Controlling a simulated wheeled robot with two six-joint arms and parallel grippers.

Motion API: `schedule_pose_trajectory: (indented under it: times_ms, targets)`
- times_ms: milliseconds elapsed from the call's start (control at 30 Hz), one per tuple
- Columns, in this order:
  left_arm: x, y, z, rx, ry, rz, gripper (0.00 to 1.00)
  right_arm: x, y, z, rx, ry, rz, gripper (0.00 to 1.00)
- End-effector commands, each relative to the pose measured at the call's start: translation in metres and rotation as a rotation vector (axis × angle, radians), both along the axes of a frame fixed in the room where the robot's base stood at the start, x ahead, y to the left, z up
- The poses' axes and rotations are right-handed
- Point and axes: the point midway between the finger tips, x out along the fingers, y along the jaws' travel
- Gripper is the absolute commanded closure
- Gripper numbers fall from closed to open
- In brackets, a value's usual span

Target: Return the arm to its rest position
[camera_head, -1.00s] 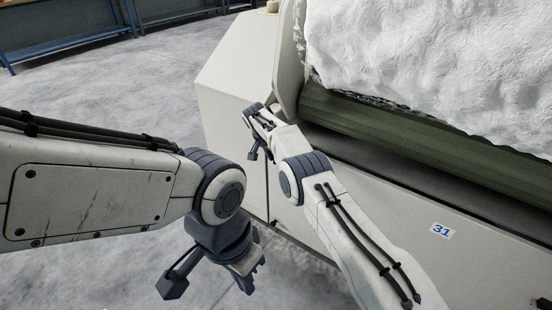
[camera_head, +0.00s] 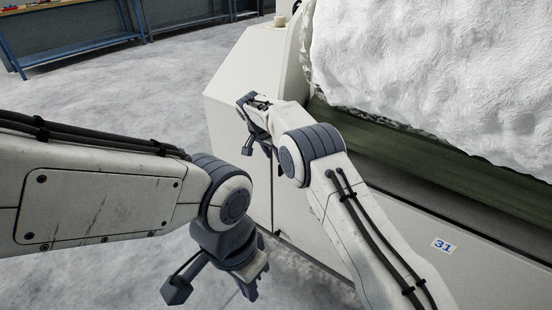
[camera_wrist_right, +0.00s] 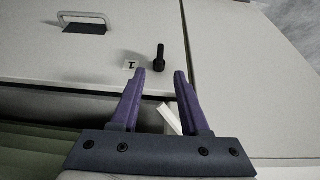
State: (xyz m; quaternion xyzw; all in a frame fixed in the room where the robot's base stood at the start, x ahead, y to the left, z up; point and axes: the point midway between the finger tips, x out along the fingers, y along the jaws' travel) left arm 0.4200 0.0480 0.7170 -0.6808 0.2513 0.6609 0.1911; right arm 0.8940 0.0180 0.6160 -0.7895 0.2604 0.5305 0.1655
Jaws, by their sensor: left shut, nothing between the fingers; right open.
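My left arm comes in from the left. Its gripper (camera_head: 252,288) points down over the grey floor, shut and empty. My right arm reaches up the middle of the head view, and its wrist (camera_head: 262,106) is in front of the machine's pale end panel. In the head view the right fingertips are hard to make out. In the right wrist view the right gripper (camera_wrist_right: 161,75) is open, its two purple fingers apart. A black peg-like knob (camera_wrist_right: 159,58) on the pale panel shows just beyond the fingertips. A white strip (camera_wrist_right: 169,118) shows between the fingers; whether it touches them I cannot tell.
The cream machine (camera_head: 240,75) fills the right side, with a green roller (camera_head: 400,140), white fibre (camera_head: 430,70) and a "31" label (camera_head: 443,245). The wrist view shows a panel handle (camera_wrist_right: 84,22). Blue benches (camera_head: 80,45) stand far back left. The floor between is clear.

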Motion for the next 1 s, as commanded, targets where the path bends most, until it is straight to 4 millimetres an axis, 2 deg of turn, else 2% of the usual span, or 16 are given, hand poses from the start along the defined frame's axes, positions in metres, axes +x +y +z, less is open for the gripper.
schedule_pose_trajectory:
  times_ms: [433, 567, 667, 767, 967, 1000]
  targets:
    - [0.0, 0.0, 0.0, 0.0, 0.0, 0.0, 1.0, -0.001, 0.001, 0.001, 0.0, 0.001, 0.002, 0.55]
    - [0.0, 0.0, 0.0, 0.0, 0.0, 0.0, 1.0, -0.012, 0.007, 0.015, 0.001, 0.021, 0.051, 0.55]
    - [0.0, 0.0, 0.0, 0.0, 0.0, 0.0, 1.0, -0.037, 0.017, 0.039, 0.006, 0.06, 0.15, 0.55]
    - [0.0, 0.0, 0.0, 0.0, 0.0, 0.0, 1.0, -0.078, 0.027, 0.068, 0.013, 0.113, 0.288, 0.55]
    - [0.0, 0.0, 0.0, 0.0, 0.0, 0.0, 1.0, -0.181, 0.028, 0.112, 0.031, 0.212, 0.578, 0.55]
    - [0.0, 0.0, 0.0, 0.0, 0.0, 0.0, 1.0, -0.204, 0.025, 0.118, 0.036, 0.229, 0.634, 0.55]
